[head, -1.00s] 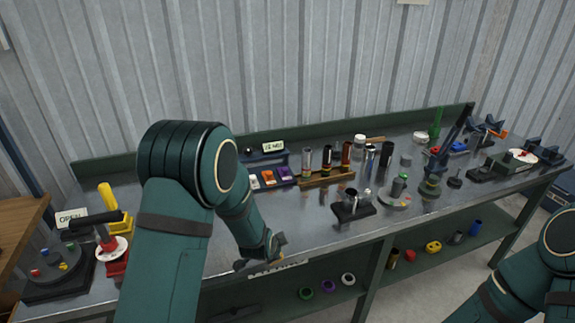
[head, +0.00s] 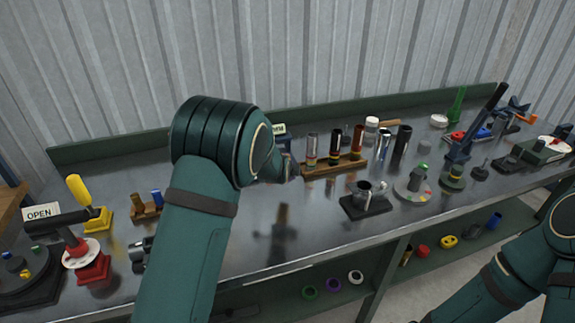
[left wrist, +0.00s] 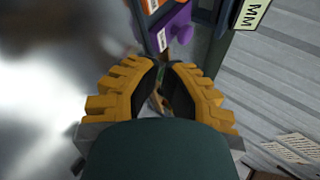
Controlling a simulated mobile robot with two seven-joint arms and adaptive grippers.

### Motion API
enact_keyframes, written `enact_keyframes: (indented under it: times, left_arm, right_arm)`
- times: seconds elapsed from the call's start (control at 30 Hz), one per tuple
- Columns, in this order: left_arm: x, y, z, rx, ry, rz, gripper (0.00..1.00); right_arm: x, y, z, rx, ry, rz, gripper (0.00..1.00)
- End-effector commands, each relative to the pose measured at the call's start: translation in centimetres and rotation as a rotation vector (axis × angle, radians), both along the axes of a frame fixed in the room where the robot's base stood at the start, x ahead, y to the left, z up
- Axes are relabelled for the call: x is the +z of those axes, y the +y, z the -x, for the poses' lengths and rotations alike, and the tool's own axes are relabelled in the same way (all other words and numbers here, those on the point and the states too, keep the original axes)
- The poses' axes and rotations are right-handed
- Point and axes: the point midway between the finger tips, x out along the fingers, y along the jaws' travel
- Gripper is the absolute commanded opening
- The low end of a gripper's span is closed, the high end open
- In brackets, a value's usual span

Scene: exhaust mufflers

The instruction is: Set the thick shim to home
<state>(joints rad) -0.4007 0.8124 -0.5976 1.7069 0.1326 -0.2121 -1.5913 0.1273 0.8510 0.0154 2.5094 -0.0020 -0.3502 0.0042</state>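My left gripper (left wrist: 167,66) is at the small labelled rack at the back of the bench. In the left wrist view its yellow fingers with black pads are close together, with a narrow gap. I cannot tell whether anything thin is between them. A purple piece (left wrist: 180,28) with a white label and a knob sits just beyond the fingertips, beside an orange piece (left wrist: 150,5). A sign ending in MM (left wrist: 252,12) stands by the rack. I cannot tell which piece is the thick shim. In the head view my arm hides most of the rack. My right gripper is out of view.
A wooden stand with several cylinders (head: 335,168) is just right of the gripper. A black fixture with a metal cup (head: 364,198) is nearer the front edge. The front middle bench (head: 300,235) is bare.

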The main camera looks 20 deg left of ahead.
Motion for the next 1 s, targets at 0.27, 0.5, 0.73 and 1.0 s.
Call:
enact_keyframes:
  times: [0.27, 0.5, 0.73, 1.0]
  left_arm:
    - [-3.0, 0.6, -4.3, 0.002, -0.001, 0.001, 0.0]
    - [-3.2, 0.9, -6.6, 0.002, -0.001, 0.001, 0.0]
    - [-3.3, 0.9, -7.3, 0.001, 0.001, 0.001, 0.0]
    - [-3.3, 0.8, -7.3, 0.0, 0.0, 0.001, 0.0]
  right_arm:
    - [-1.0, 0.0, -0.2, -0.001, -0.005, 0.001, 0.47]
    - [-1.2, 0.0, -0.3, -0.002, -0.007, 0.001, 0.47]
    - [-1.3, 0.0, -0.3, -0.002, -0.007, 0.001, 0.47]
    - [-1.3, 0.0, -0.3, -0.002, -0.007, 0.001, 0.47]
